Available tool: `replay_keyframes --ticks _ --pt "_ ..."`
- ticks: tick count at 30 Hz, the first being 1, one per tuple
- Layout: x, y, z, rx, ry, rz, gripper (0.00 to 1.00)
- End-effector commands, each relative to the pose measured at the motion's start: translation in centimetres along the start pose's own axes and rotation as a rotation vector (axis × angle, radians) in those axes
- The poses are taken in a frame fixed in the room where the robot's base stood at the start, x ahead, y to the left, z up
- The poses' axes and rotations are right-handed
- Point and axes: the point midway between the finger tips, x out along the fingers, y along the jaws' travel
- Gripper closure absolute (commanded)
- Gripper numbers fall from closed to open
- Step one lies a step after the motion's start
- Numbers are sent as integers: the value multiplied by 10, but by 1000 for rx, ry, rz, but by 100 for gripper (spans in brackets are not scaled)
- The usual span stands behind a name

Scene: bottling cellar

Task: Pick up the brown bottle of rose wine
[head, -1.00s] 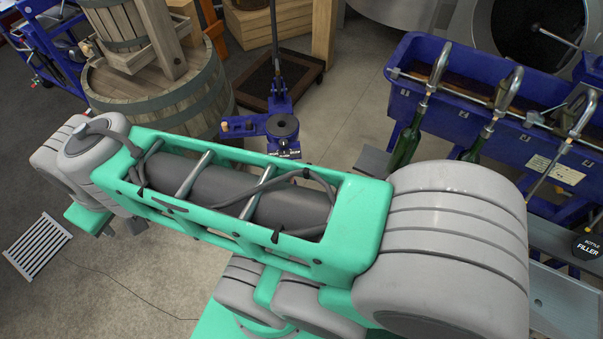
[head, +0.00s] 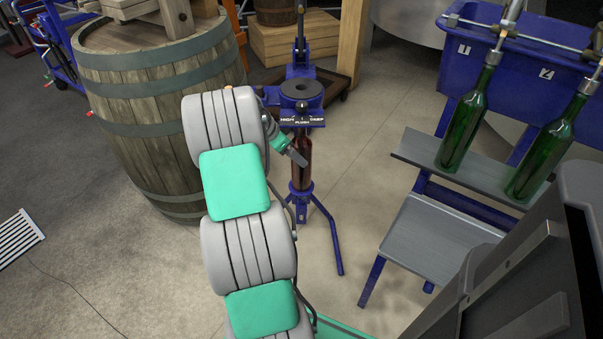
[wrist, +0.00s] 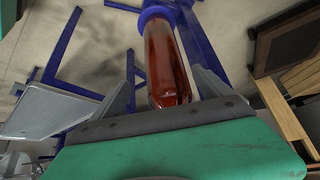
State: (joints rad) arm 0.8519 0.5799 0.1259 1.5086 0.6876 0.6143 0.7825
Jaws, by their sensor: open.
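The brown bottle of rose wine (head: 302,172) stands upright in the blue floor corker (head: 300,62), below its round top plate. My gripper (head: 296,155) is at the bottle's upper part, coming from the left. In the wrist view the reddish-brown bottle (wrist: 170,55) lies between the two spread grey fingers of my gripper (wrist: 161,66). The fingers are open, one on each side. I cannot tell whether either touches the glass. A blue collar surrounds the far end of the bottle in the wrist view.
A wooden barrel press (head: 150,110) stands close on the left. On the right, green bottles (head: 463,130) stand on the shelf of a blue filler (head: 475,50), with a grey step (head: 440,240) below. Floor is clear between corker and filler.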

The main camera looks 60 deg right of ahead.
Motion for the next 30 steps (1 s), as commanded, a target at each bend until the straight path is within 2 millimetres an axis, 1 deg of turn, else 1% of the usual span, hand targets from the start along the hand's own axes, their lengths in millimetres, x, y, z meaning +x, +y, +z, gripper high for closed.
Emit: replay_keyframes --ticks 1,5,9,10,13,19,30 --pt "8 0 1 -1 -1 2 11" --pt "27 -3 4 -4 -2 1 11" --pt "53 -8 7 -5 -3 2 11" --pt "57 -8 7 -5 -3 1 11" --pt "64 -8 5 -5 -2 -2 11" --pt "63 -8 5 -7 -2 -2 11" --pt "63 -8 6 -7 -3 -2 42"
